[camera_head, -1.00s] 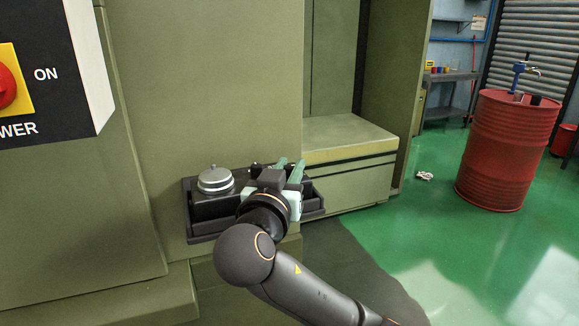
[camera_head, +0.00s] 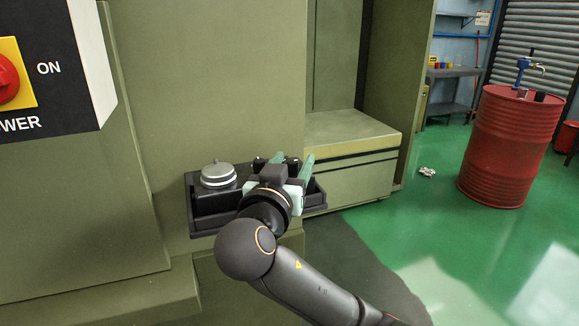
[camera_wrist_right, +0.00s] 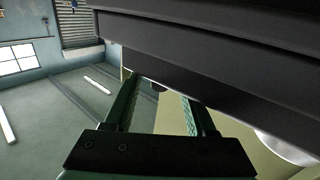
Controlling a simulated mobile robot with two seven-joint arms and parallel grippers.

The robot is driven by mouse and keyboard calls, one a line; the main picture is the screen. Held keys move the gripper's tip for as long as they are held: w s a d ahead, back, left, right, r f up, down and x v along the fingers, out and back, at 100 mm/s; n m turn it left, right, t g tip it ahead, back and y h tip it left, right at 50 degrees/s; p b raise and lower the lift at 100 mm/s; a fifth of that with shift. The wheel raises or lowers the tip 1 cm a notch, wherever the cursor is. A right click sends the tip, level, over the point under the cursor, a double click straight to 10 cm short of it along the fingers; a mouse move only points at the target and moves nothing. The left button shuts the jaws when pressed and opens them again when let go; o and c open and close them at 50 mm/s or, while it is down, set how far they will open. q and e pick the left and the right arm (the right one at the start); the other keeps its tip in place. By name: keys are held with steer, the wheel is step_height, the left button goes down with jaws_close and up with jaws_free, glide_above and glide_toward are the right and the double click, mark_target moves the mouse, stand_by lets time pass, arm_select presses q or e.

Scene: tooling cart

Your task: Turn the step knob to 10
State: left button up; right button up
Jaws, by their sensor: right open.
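A silver round knob with stacked rings (camera_head: 217,175) sits on the left part of a black tray-like box (camera_head: 207,222) fixed to the green machine. No number or marking on the knob can be read. My right gripper (camera_head: 291,160) is open, with pale green fingers over the right part of the box, to the right of the knob and apart from it. In the right wrist view, the open fingers (camera_wrist_right: 160,90) are below a dark ledge, with nothing seen between them but background. A silver rounded edge (camera_wrist_right: 285,148) shows at the lower right there. My left gripper is out of view.
A red power switch (camera_head: 8,80) on a yellow plate is at the left. A green machine ledge (camera_head: 350,136) stands behind the box to the right. A red barrel (camera_head: 508,145) stands on the open green floor (camera_head: 430,215) farther right.

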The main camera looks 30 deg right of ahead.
steer(key=v, duration=1.2)
steer(key=shift+a, duration=0.25)
steer(key=shift+s, duration=0.15)
